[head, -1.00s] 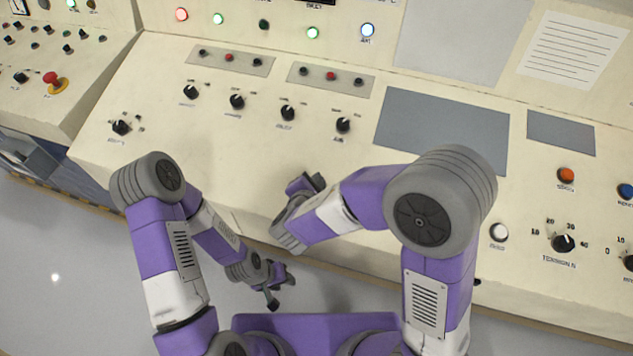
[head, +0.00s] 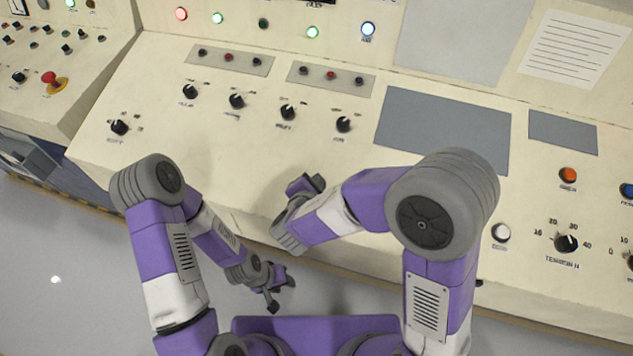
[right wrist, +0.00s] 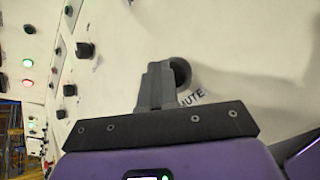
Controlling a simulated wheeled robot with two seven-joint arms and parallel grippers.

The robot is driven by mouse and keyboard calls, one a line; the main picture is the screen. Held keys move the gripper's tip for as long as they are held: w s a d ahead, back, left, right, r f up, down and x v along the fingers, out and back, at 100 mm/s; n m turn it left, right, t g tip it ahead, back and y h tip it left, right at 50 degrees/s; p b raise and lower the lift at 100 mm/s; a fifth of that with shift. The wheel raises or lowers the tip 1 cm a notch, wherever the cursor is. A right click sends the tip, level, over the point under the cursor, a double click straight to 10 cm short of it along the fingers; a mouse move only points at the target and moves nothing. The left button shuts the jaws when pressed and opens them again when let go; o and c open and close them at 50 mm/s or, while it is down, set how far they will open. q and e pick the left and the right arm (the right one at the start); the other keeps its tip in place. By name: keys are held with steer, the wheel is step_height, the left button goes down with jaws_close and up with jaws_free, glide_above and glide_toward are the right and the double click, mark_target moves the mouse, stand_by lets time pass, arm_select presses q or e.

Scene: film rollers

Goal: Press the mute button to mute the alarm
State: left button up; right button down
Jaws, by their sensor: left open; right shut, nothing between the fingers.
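The mute button (right wrist: 180,73) is a dark round knob on the cream console, with the letters "UTE" of its label readable beside it in the right wrist view. My right gripper (right wrist: 157,78) is shut and empty. Its fingertips lie beside the button and overlap its left edge in that view; I cannot tell whether they touch it. In the head view my right gripper (head: 314,186) is over the console's front part, and the button is not visible there. My left gripper (head: 281,287) is open and empty, low in front of the console edge.
The console carries several black knobs (head: 288,112), a white button (head: 501,232), an orange button (head: 568,174) and a dial (head: 567,243). A red emergency button (head: 49,77) is on the left panel. Lit lamps (head: 368,29) line the back. The console surface left of my right gripper is clear.

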steer(key=shift+f, duration=0.1)
stand_by(0.5)
steer(key=shift+s+r+p, duration=0.2)
steer(key=shift+r+p, duration=0.15)
steer(key=shift+r, duration=0.5)
steer(key=shift+r, duration=0.1)
steer(key=r+p, duration=0.2)
steer(key=r, duration=0.1)
steer(key=s+r+p, duration=0.1)
steer(key=shift+a+r, duration=0.25)
steer(key=shift+r, duration=0.1)
stand_by(0.4)
